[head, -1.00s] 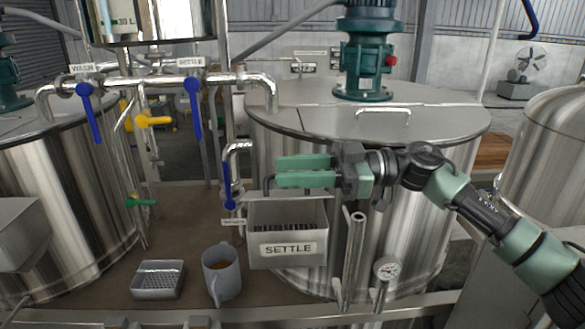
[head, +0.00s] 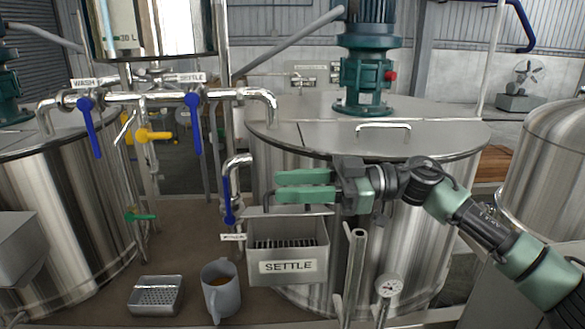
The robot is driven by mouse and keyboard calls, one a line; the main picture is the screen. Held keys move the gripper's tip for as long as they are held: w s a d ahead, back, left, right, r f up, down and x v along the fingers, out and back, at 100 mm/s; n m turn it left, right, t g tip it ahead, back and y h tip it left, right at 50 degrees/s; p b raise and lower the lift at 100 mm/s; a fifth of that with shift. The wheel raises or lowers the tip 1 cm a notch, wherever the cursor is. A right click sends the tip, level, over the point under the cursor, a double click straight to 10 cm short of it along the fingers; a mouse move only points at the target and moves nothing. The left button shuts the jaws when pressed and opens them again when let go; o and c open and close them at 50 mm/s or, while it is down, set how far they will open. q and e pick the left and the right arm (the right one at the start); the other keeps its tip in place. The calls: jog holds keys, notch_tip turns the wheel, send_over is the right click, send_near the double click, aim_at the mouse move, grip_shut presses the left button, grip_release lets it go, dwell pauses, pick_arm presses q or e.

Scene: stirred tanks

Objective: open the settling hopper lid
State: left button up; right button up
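The settling hopper (head: 313,251) is a grey metal box with a SETTLE label on its front, in front of the large right tank. Dark ribs show inside its upper part. A thin pale edge along its top looks like the lid (head: 318,210). My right gripper (head: 303,187) is just above the hopper, green fingers pointing left. My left gripper is not in view.
A grey mug (head: 221,295) and a perforated metal tray (head: 157,296) stand left of the hopper. A blue-handled valve (head: 229,202) and pipe are close on its left. The right tank (head: 440,135) rises behind.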

aim_at(293, 210)
jog(key=shift+w+r+b, duration=0.1)
jog(key=shift+r+b, duration=0.2)
jog(key=shift+r, duration=0.25)
notch_tip(293, 210, up, 19)
jog(key=b, duration=0.4)
jog(key=shift+b, duration=0.4)
